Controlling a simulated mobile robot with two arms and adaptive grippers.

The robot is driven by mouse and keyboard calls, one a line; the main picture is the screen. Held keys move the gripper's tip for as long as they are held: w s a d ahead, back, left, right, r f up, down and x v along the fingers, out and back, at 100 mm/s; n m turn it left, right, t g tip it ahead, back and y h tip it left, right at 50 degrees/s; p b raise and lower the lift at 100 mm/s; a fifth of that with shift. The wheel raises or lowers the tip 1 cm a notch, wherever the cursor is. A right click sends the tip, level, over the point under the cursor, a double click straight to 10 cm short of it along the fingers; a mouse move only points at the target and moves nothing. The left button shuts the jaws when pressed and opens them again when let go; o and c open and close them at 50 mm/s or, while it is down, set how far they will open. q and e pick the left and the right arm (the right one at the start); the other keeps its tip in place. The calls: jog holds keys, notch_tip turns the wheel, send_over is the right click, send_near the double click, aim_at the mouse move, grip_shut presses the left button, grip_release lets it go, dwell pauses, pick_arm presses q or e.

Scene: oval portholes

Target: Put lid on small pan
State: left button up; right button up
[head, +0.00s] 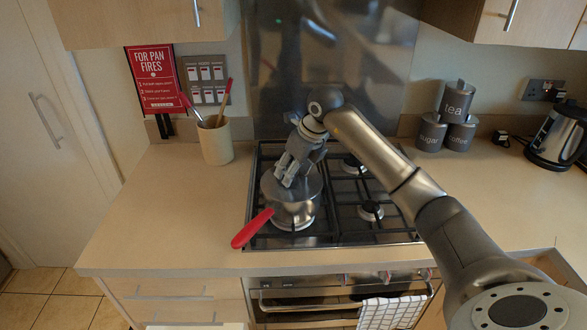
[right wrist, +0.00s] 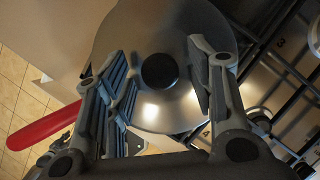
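The small pan (head: 294,214) is steel with a red handle (head: 252,229) and stands on the left front part of the hob. The round steel lid (head: 313,186) lies over the pan's top; whether it is fully seated is hard to tell. In the right wrist view the lid (right wrist: 165,25) has a black knob (right wrist: 160,71), and the red handle (right wrist: 44,127) shows at left. My right gripper (head: 288,174) is just above the lid. Its fingers (right wrist: 160,62) are apart on either side of the knob, with gaps visible. My left gripper is out of view.
The gas hob (head: 345,237) has free burners (head: 371,211) to the right of the pan. A utensil pot (head: 215,142) stands at the back left. Canisters (head: 461,136) and a kettle (head: 556,136) stand at right. The left counter (head: 185,215) is clear.

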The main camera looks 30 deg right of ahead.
jog(key=shift+r, duration=0.25)
jog(key=b+v, duration=0.2)
jog(key=v, duration=0.9)
jog(key=shift+s+r, duration=0.2)
jog(key=shift+r, duration=0.15)
jog(key=shift+f, duration=0.1)
